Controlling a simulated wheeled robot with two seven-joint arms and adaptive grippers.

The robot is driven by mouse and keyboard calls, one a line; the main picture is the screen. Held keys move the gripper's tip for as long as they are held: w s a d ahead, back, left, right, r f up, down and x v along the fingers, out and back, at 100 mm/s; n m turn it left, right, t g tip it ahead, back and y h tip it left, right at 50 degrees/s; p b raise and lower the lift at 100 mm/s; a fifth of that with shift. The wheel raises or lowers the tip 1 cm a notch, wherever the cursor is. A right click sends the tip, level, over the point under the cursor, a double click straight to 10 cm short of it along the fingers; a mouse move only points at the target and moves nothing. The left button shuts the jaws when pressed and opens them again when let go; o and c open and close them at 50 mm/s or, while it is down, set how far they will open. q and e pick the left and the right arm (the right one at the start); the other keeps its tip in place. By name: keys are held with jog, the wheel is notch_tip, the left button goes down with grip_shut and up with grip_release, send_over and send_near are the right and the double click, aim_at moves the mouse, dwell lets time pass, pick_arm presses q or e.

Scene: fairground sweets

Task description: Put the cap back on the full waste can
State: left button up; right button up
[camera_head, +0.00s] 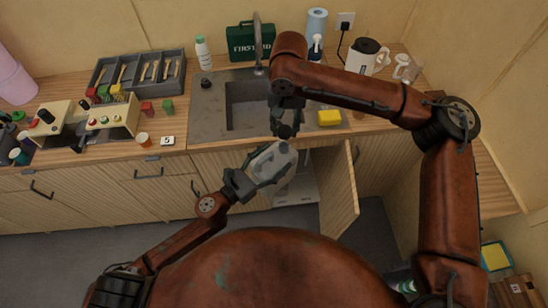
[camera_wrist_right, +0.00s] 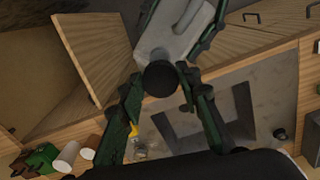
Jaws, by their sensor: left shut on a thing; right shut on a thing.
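The waste can (camera_head: 272,163) is a pale grey-white container, held tilted in front of the sink cabinet. My left gripper (camera_head: 248,179) is shut on its lower part. The can also shows in the right wrist view (camera_wrist_right: 168,32), between dark green fingers. My right gripper (camera_head: 286,118) points down above the can's upper end and is shut on the round black cap (camera_head: 286,131). In the right wrist view the cap (camera_wrist_right: 160,77) sits between the fingertips, in front of the can's end. The can's mouth is hidden behind it. I cannot tell whether cap and can touch.
The sink (camera_head: 247,106) lies behind my grippers, with a yellow sponge (camera_head: 329,118) at its right. An open cabinet door (camera_head: 340,188) stands right of the can. A cutlery tray (camera_head: 137,70), a toy-like machine (camera_head: 103,117) and a kettle (camera_head: 363,56) stand on the counter.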

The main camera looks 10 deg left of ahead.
aim_at(284, 146)
jog(key=shift+f, duration=0.15)
jog(key=shift+f, duration=1.85)
jog(key=shift+s, duration=0.15)
jog(key=shift+f, duration=0.9)
jog(key=shift+f, duration=0.55)
